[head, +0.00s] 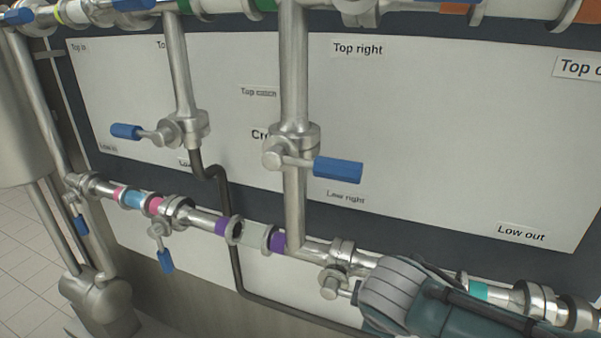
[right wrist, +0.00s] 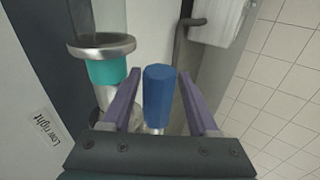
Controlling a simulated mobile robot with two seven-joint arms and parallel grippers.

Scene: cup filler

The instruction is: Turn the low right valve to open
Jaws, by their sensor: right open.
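The low right valve (head: 335,281) sits on the low pipe, just right of where the upright pipe joins it. In the head view its short lever runs right and is hidden behind my right arm (head: 405,300). In the right wrist view its blue handle (right wrist: 159,95) stands between the two purple fingers of my right gripper (right wrist: 163,80). The gripper is open, with a visible gap on both sides of the handle. My left gripper is not in view.
A "Low right" label (right wrist: 48,128) shows on the panel. The upright pipe (head: 294,90) carries another valve with a blue handle (head: 338,168) above. A thin dark pipe (head: 235,240) runs down left of the valve. A teal-banded pipe (right wrist: 108,72) is close beside the left finger.

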